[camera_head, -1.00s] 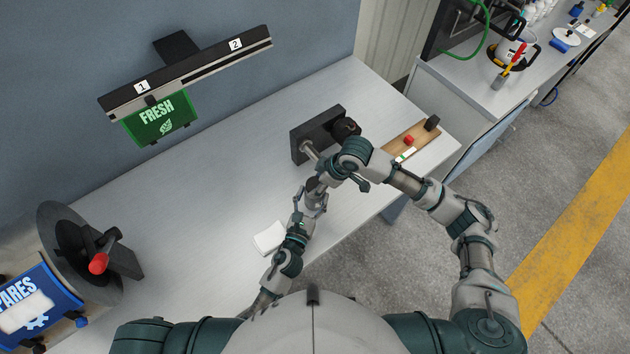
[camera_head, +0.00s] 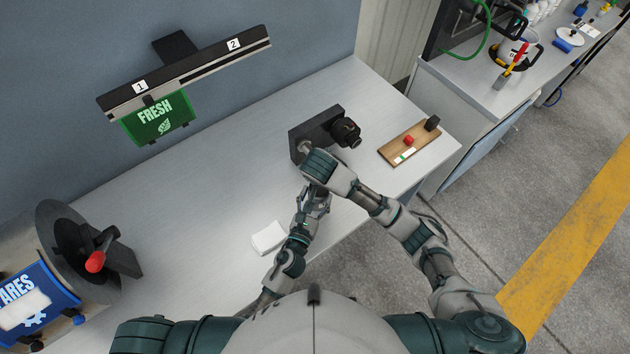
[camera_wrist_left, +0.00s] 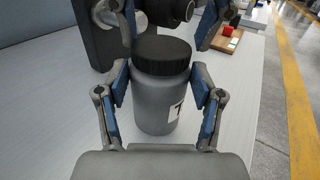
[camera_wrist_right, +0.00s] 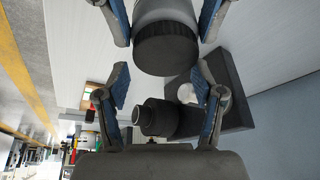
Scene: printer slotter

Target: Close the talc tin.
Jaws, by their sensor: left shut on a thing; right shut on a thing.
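The talc tin (camera_wrist_left: 155,105) is a grey cylinder with a white label, upright in the left wrist view. Its black ribbed lid (camera_wrist_left: 162,50) sits on top; I cannot tell how tight it is. My left gripper (camera_wrist_left: 160,75) is shut on the tin's body. My right gripper (camera_wrist_right: 163,68) is shut on the lid from the opposite side, and the lid also shows in the right wrist view (camera_wrist_right: 165,50). In the head view the left gripper (camera_head: 317,200) is partly under my right arm, which hides most of the tin.
A dark bracket (camera_head: 312,132) with a black knobbed part (camera_head: 345,132) stands just beyond the tin. A wooden board (camera_head: 400,148) with a red block lies to the right. A white pad (camera_head: 268,238) lies left of my left arm. The table's left middle is clear.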

